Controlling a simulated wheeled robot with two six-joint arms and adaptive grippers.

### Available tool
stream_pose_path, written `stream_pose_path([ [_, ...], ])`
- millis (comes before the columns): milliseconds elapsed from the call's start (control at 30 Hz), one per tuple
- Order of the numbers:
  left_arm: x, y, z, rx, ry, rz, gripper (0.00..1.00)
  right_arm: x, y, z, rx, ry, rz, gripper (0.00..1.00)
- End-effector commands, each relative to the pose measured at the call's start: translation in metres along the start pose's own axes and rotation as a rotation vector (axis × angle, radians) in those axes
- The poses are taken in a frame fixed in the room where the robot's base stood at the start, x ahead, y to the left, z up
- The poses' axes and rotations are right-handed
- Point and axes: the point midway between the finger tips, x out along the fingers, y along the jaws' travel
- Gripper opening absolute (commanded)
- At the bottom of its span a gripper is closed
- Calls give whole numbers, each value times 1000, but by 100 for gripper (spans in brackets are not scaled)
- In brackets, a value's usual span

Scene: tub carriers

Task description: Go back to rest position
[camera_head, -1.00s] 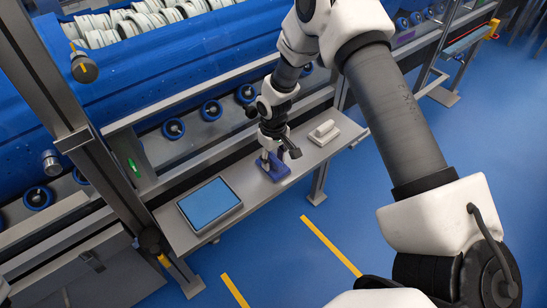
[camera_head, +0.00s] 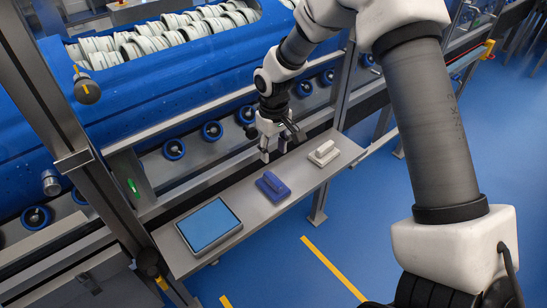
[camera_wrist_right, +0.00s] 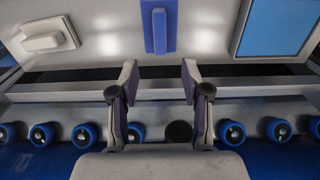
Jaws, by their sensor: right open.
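My right gripper (camera_head: 275,148) is open and empty in the head view. It hangs over the back edge of the grey shelf (camera_head: 245,212), behind and above a blue block with a raised grip (camera_head: 272,186). The block lies flat on the shelf, apart from the fingers. In the right wrist view the two fingers of my right gripper (camera_wrist_right: 157,85) stand wide apart, with the blue block (camera_wrist_right: 158,28) beyond their tips. My left gripper is not in view.
A tablet with a blue screen (camera_head: 208,224) lies left of the block, and a white block with a grip (camera_head: 323,153) lies right of it. Behind the shelf run rollers with blue rims (camera_head: 212,131) and a blue machine (camera_head: 140,90). Blue floor (camera_head: 340,220) is clear in front.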

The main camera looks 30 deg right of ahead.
Motion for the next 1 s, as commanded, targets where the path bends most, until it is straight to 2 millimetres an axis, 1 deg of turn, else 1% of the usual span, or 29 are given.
stream_pose_path([
  [433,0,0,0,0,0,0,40,2,0,1,0,-3,0,47],
  [467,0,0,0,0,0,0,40,5,0,2,0,-10,-1,47],
  [500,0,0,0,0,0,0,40,13,-1,6,-1,-28,-1,47],
  [567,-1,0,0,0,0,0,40,35,-4,16,-9,-77,3,47],
  [633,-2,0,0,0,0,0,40,69,-12,43,-29,-173,5,47],
  [667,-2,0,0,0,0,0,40,84,-18,60,-36,-225,2,47],
  [700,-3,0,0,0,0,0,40,106,-27,87,-45,-294,-5,47],
  [767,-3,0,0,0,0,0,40,139,-44,129,-51,-373,-24,47],
  [800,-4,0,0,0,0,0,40,159,-56,158,-52,-412,-37,47],
  [867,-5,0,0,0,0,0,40,186,-74,204,-43,-450,-58,47],
  [900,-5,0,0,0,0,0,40,200,-87,236,-30,-463,-70,47],
  [967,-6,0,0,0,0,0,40,217,-105,286,1,-456,-79,47],
  [1000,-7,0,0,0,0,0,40,221,-112,307,25,-418,-75,47],
])
